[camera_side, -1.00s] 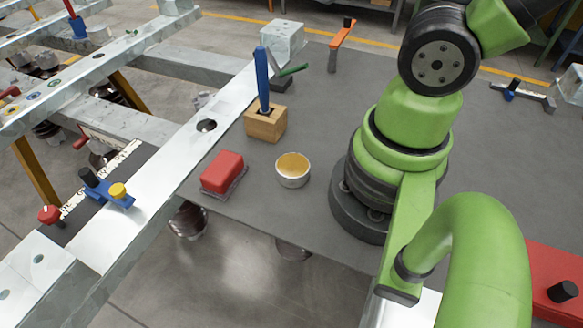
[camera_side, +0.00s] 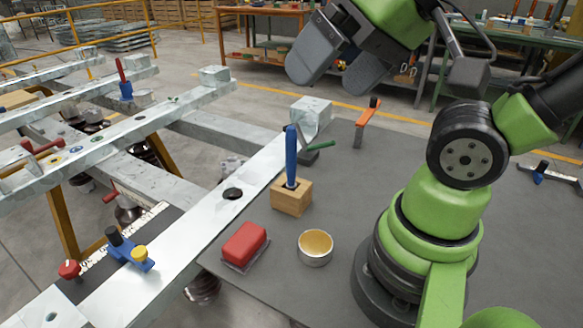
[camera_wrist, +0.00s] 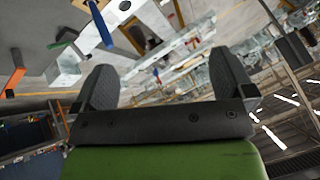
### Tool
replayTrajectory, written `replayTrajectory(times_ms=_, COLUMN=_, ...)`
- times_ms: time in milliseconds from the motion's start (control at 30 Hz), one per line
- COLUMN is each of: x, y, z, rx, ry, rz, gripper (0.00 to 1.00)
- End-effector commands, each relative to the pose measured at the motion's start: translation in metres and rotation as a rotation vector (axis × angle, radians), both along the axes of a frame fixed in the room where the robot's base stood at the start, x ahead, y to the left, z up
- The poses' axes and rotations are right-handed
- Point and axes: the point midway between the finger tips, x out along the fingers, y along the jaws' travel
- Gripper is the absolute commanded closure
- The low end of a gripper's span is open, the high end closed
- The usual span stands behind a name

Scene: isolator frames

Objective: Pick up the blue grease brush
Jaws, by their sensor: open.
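The blue grease brush (camera_side: 291,157) stands upright in a wooden block (camera_side: 292,197) on the grey table. Only its blue handle shows; its lower end is hidden in the block. My gripper (camera_side: 332,72) is raised high at the top of the side view, well above and beyond the brush, with its two dark fingers apart and nothing between them. In the wrist view my gripper (camera_wrist: 160,85) is open and empty, facing out over the frames and floor. A small blue shape in that view may be the brush, but I cannot tell.
A round tin of yellowish grease (camera_side: 315,246) and a red block-shaped item (camera_side: 244,243) stand in front of the wooden block. A steel beam (camera_side: 190,235) runs along the left.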

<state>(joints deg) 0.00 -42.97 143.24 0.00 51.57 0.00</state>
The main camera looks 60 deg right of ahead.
Motion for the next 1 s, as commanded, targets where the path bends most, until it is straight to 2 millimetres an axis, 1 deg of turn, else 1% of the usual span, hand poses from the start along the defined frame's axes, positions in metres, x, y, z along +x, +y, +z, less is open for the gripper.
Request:
replayTrajectory(times_ms=200, x=0.000, y=0.000, z=0.000, rx=0.000, ry=0.000, rz=0.000, gripper=0.00)
replayTrajectory(times_ms=233, x=0.000, y=0.000, z=0.000, rx=0.000, ry=0.000, rz=0.000, gripper=0.05)
replayTrajectory(times_ms=267, x=0.000, y=0.000, z=0.000, rx=0.000, ry=0.000, rz=0.000, gripper=0.11)
replayTrajectory(times_ms=300, x=0.000, y=0.000, z=0.000, rx=0.000, ry=0.000, rz=0.000, gripper=0.21)
replayTrajectory(times_ms=367, x=0.000, y=0.000, z=0.000, rx=0.000, ry=0.000, rz=0.000, gripper=0.34)
replayTrajectory(times_ms=400, x=0.000, y=0.000, z=0.000, rx=0.000, ry=0.000, rz=0.000, gripper=0.44)
replayTrajectory(times_ms=433, x=0.000, y=0.000, z=0.000, rx=0.000, ry=0.000, rz=0.000, gripper=0.46)
replayTrajectory(times_ms=667, x=0.000, y=0.000, z=0.000, rx=-0.001, ry=0.000, rz=0.000, gripper=0.46)
replayTrajectory(times_ms=767, x=0.005, y=-0.002, z=0.000, rx=-0.014, ry=0.019, rz=0.003, gripper=0.46)
replayTrajectory(times_ms=867, x=0.017, y=-0.009, z=0.000, rx=-0.052, ry=0.077, rz=0.009, gripper=0.46)
replayTrajectory(times_ms=1000, x=0.048, y=-0.029, z=-0.008, rx=-0.130, ry=0.213, rz=0.039, gripper=0.46)
